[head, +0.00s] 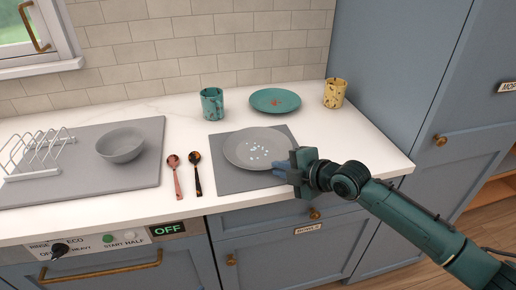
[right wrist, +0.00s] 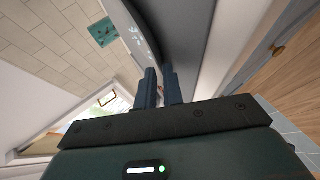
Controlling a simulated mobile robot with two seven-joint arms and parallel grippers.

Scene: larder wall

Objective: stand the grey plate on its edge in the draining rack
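The grey plate (head: 258,149) lies flat on a grey mat (head: 233,182), with pale specks on its face. My right gripper (head: 286,166) is at the plate's right front rim. In the right wrist view its two fingers (right wrist: 160,88) are close together with a narrow gap, and the plate's edge (right wrist: 142,38) runs down to their tips. Whether they grip the rim cannot be told. The white wire draining rack (head: 38,155) stands at the far left on a grey board, with no plate in it. My left gripper is not in view.
A grey bowl (head: 121,145) sits on the board (head: 95,183) beside the rack. Two spoons (head: 174,172) lie between board and mat. A teal mug (head: 212,104), a teal plate (head: 275,100) and a yellow mug (head: 334,93) stand behind. A tall blue cabinet (head: 400,70) bounds the right.

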